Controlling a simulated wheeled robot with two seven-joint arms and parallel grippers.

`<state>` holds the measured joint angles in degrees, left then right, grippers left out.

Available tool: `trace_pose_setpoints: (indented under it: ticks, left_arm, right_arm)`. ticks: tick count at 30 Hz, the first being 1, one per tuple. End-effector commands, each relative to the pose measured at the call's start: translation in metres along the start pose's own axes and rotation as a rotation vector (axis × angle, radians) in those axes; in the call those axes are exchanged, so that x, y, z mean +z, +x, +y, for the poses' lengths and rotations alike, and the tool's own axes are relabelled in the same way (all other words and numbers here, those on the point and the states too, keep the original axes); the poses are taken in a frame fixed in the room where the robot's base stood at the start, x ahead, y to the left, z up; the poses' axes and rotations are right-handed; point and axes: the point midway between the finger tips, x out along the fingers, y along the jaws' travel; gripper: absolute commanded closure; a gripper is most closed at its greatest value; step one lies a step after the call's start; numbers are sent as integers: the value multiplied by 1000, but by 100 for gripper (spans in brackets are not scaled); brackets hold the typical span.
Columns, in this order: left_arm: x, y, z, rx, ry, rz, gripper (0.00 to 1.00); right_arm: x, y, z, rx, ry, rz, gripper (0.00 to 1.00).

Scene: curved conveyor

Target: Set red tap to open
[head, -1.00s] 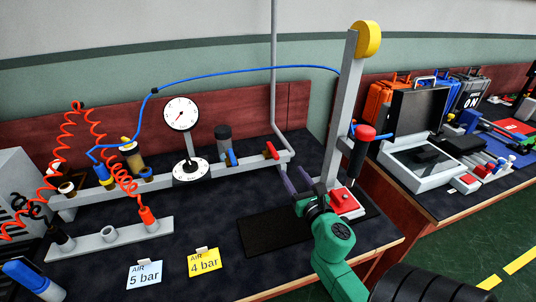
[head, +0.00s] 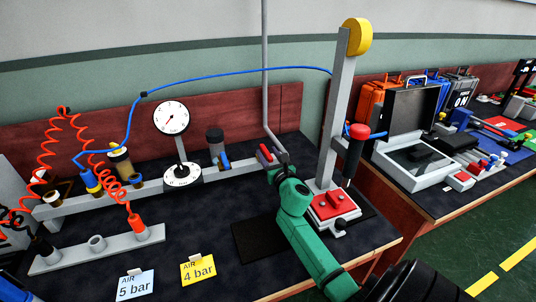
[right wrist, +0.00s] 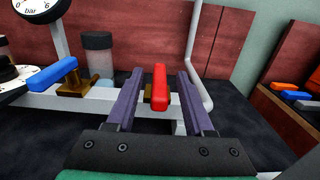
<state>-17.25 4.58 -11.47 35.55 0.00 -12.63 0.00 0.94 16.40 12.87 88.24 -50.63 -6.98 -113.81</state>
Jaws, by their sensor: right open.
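The red tap (head: 265,150) sits near the right end of the grey air pipe on the bench. In the right wrist view its red handle (right wrist: 160,88) points toward the camera, roughly across the pipe, above a brass body. My right gripper (head: 272,158) is at the tap, partly hiding it in the head view. In the right wrist view its two dark purple fingers (right wrist: 157,82) are open, one on each side of the handle, with a gap on both sides. My left gripper is not in view.
A blue tap (right wrist: 52,74) and a grey-capped cylinder (right wrist: 98,55) stand left on the pipe (head: 232,172). A vertical grey pipe (right wrist: 198,60) rises behind. A pressure gauge (head: 171,118) is further left. A press with a red base (head: 335,206) stands right of my arm.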

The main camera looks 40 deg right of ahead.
Motion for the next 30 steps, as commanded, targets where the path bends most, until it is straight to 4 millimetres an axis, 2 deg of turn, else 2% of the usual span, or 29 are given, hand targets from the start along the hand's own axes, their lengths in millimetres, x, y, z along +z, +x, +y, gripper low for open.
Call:
trace_pose_setpoints:
  ticks: [7, 8, 9, 11, 12, 30]
  left_arm:
    - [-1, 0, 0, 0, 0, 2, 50]
    - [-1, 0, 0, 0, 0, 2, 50]
    - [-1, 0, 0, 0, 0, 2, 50]
    - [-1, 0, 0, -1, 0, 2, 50]
    - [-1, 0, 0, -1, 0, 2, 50]
    - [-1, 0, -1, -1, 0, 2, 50]
  right_arm:
    - [0, 2, 0, 1, 0, 0, 48]
    - [0, 2, 0, 1, 0, 0, 55]
    - [0, 2, 0, 0, 0, 0, 70]
    - [0, 2, 0, 0, 0, 0, 93]
    - [0, 2, 0, 0, 1, 0, 100]
    - [-1, 2, 0, 1, 1, 1, 100]
